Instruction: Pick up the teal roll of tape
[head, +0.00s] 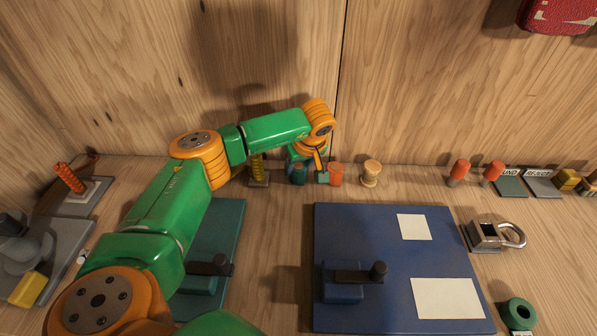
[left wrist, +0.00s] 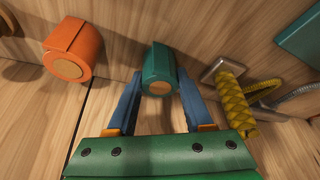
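The teal roll of tape (left wrist: 158,72) has a tan core and stands on the wood in the left wrist view. In the head view the teal roll (head: 299,174) shows near the back wall, partly hidden by my left arm. My left gripper (left wrist: 160,82) is open, with one blue finger on each side of the teal roll. The fingertips are close to its sides; whether they touch it I cannot tell. In the head view my left gripper (head: 308,168) points down at the back of the table. My right gripper is not in view.
An orange roll (left wrist: 73,48) stands beside the teal one; the yellow braided handle (left wrist: 236,104) is on the other side. A wooden spool (head: 370,173) stands farther right. A blue board (head: 450,255), a padlock (head: 487,236) and a green roll (head: 518,313) lie in front.

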